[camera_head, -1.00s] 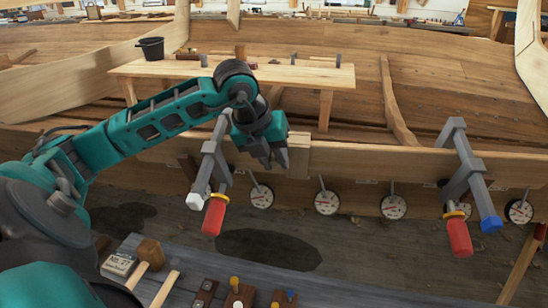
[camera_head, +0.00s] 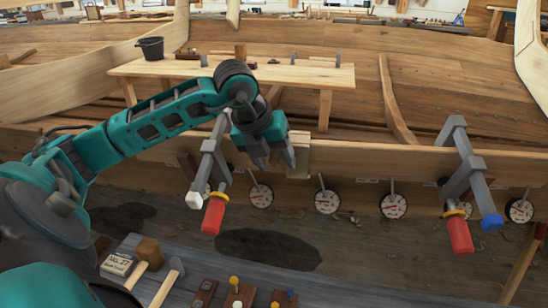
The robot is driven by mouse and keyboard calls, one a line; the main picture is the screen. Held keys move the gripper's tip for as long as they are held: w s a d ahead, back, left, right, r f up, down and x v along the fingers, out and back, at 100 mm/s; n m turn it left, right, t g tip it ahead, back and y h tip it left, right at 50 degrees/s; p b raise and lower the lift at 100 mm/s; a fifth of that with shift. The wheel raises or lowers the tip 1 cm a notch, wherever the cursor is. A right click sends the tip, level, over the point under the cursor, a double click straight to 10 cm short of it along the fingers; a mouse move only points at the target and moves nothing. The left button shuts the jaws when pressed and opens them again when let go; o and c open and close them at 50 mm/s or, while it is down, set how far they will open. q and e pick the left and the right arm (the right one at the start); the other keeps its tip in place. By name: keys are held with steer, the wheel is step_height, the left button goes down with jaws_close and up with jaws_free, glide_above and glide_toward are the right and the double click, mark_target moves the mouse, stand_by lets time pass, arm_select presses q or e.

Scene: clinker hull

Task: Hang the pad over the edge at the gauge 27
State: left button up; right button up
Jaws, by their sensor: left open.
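The pad, a pale wooden piece (camera_head: 299,157), hangs over the top edge of the hull plank, between two round gauges. The nearest are a gauge (camera_head: 261,195) at its lower left and another gauge (camera_head: 327,202) at its lower right. I cannot read their numbers. My left gripper (camera_head: 275,161) is open, fingers down, at the pad's left side. Its right finger is close to the pad; I cannot tell whether they touch. A card (camera_head: 118,264) on the bench seems to read "No 27". My right gripper is not in view.
A grey clamp with a red handle (camera_head: 213,214) grips the plank left of my gripper. Another clamp (camera_head: 461,236) with a blue tip stands at the right. More gauges (camera_head: 393,206) line the plank. Tools and pegs lie on the grey bench (camera_head: 330,293) in front.

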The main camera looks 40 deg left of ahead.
arm_select(q)
steer(key=shift+r, duration=0.2)
steer(key=v, duration=1.2)
steer(key=shift+s+r, duration=0.15)
steer(key=shift+r, duration=0.1)
